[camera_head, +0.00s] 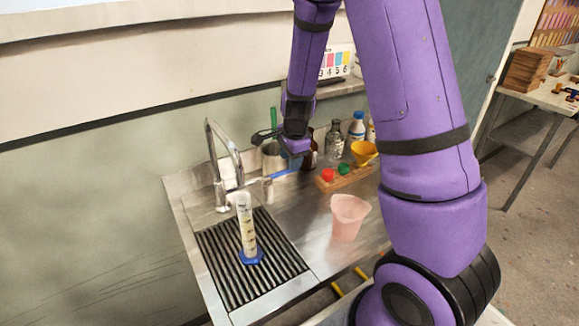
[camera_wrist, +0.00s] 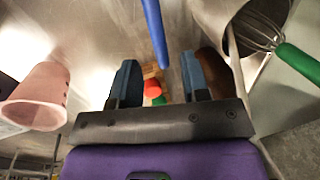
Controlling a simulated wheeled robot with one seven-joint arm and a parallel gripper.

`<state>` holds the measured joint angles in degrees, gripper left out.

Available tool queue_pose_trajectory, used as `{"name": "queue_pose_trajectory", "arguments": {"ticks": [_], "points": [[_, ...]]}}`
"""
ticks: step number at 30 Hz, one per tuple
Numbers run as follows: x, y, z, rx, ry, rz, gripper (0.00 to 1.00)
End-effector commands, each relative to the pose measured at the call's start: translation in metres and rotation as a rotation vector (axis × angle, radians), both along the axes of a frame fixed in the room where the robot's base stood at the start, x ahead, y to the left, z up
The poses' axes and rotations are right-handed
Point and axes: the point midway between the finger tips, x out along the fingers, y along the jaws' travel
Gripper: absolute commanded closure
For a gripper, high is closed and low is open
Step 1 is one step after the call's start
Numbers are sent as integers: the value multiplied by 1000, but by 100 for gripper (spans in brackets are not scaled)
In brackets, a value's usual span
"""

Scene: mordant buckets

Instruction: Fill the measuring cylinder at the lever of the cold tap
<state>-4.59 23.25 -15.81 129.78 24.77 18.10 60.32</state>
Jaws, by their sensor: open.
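The clear measuring cylinder (camera_head: 246,226) stands upright on its blue foot on the black drain grating (camera_head: 219,262). Its top shows just below the end of the chrome tap (camera_head: 211,160); I cannot tell its water level. A long blue lever (camera_head: 283,174) reaches right from the tap's base. In the wrist view the blue lever (camera_wrist: 154,32) comes down from the top, its tip near the gap between my fingers. My gripper (camera_wrist: 160,82) is open and empty. In the head view my gripper (camera_head: 297,149) is just above the lever's right end; contact cannot be told.
A steel pot (camera_head: 272,157) with green-handled tools stands close behind my gripper. A pink beaker (camera_head: 348,216) stands on the steel counter at right. A wooden rack (camera_head: 343,180) with coloured caps and several bottles lie beyond. The counter between grating and beaker is clear.

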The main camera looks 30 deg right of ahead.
Motion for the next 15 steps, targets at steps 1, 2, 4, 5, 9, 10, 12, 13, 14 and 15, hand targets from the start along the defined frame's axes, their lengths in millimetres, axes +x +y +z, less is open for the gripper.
{"name": "queue_pose_trajectory", "arguments": {"ticks": [1,2,4,5,9,10,12,13,14,15], "points": [[1,-1,-8,0,3,-2,58],[1,-1,-12,1,3,-3,58],[4,-1,-20,0,2,-1,58],[4,-1,-23,0,2,-1,58],[6,0,-33,0,1,0,58],[6,0,-34,0,0,0,58],[7,0,-35,0,0,0,58],[7,0,-35,0,0,0,58],[7,0,-35,0,0,0,58],[7,0,-36,0,-1,0,58]]}}
